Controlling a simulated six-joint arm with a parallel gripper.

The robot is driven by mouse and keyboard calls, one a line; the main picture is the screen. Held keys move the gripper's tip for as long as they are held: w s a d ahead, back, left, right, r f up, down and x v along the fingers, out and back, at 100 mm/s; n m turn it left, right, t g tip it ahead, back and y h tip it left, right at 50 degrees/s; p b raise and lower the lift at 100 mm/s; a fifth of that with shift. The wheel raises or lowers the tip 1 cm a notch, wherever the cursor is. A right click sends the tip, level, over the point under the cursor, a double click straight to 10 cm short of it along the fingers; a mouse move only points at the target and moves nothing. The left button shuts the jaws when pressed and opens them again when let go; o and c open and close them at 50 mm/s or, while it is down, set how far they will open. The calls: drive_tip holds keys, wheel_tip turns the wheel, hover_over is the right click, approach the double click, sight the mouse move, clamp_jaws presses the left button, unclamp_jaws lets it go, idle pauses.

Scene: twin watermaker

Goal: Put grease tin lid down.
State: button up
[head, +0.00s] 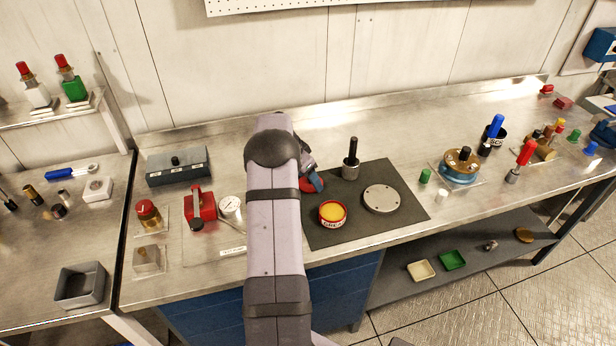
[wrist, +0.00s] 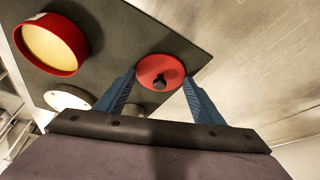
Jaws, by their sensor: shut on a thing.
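The grease tin lid (wrist: 152,76) is a red disc with a dark knob. In the wrist view it sits between the blue fingers of my gripper (wrist: 160,84), which is shut on it. In the head view only part of the red lid (head: 307,186) shows, beside the blue fingertips (head: 316,181), near the left edge of the dark mat (head: 405,219). I cannot tell whether the lid touches the mat. The open red grease tin (head: 332,222) with yellow grease stands on the mat, to the right of and nearer than the lid. It also shows in the wrist view (wrist: 78,62).
On the mat are a round metal plate (head: 382,199) and a metal cup with a black-handled tool (head: 351,160). A white round gauge (head: 231,208) and a red tool (head: 200,205) lie left of my arm. The mat's front right part is bare.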

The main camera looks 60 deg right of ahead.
drive_tip(key=o, duration=1.1)
drive_tip(key=shift+c, duration=0.2)
drive_tip(key=shift+r, duration=0.1)
drive_tip(key=b+v, duration=0.3)
drive_tip(key=v, duration=0.9)
